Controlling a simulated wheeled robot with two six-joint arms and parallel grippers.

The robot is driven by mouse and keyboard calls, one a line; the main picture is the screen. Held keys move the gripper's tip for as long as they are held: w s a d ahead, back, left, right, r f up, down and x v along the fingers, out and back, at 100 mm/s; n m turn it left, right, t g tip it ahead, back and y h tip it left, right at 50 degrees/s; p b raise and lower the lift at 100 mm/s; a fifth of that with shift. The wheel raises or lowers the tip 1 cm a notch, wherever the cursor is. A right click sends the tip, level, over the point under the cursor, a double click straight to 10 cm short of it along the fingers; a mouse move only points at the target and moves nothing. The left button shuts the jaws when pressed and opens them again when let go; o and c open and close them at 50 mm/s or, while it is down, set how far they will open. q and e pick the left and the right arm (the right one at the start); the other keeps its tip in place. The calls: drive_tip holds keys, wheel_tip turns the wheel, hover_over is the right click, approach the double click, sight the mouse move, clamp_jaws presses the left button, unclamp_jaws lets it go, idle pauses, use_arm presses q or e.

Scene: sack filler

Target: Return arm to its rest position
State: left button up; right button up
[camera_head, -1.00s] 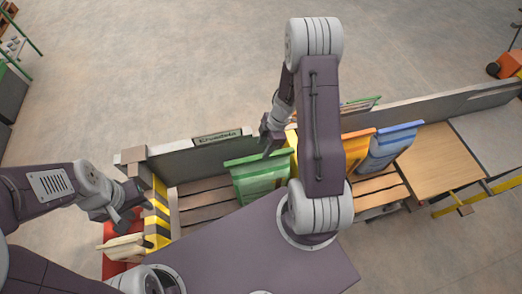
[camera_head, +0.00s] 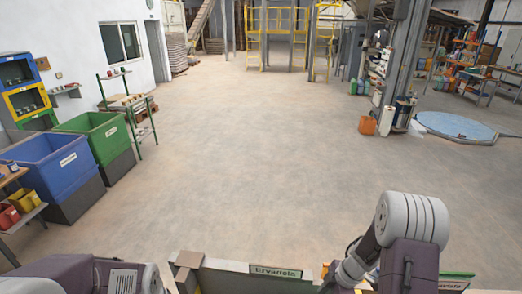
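My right arm (camera_head: 408,225) rises into the bottom right of the head view, with its bent joint uppermost and its forearm sloping down to the left. Its gripper is below the picture's edge. My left arm (camera_head: 75,275) shows only in part at the bottom left, low and close to the edge. Its gripper is also out of view. Whether either gripper is open or shut does not show.
A low grey wall with a label plate (camera_head: 275,271) runs along the bottom edge. A blue bin (camera_head: 50,165) and a green bin (camera_head: 100,137) stand at the left. An orange container (camera_head: 367,125) stands at the back right. The middle floor is clear.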

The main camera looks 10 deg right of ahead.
drive_tip(key=w+a+m+t+h+b, duration=0.1)
drive_tip(key=w+a+m+t+b, duration=0.6)
drive_tip(key=b, duration=0.5)
drive_tip(key=s+d+f+m+h+b, duration=0.1)
drive_tip(key=m, duration=0.1)
drive_tip(key=s+d+f+m+g+h+b, duration=0.1)
drive_tip(key=s+m, duration=0.1)
drive_tip(key=s+f+m+g+b, duration=0.1)
drive_tip(key=s+m, duration=0.1)
drive_tip(key=shift+s+d+h, duration=0.25)
drive_tip(key=shift+d+h, duration=0.15)
use_arm(q)
wheel_tip(320, 180, down, 17)
use_arm(e)
drive_tip(key=s+a+f+m+g, duration=0.1)
drive_tip(key=s+g, duration=0.1)
drive_tip(key=s, duration=0.3)
drive_tip(key=s+a+f+m+g+y, duration=0.1)
drive_tip(key=s+f+m+g, duration=0.1)
drive_tip(key=s, duration=0.3)
drive_tip(key=shift+a+g, duration=0.2)
drive_tip(key=shift+g, duration=0.1)
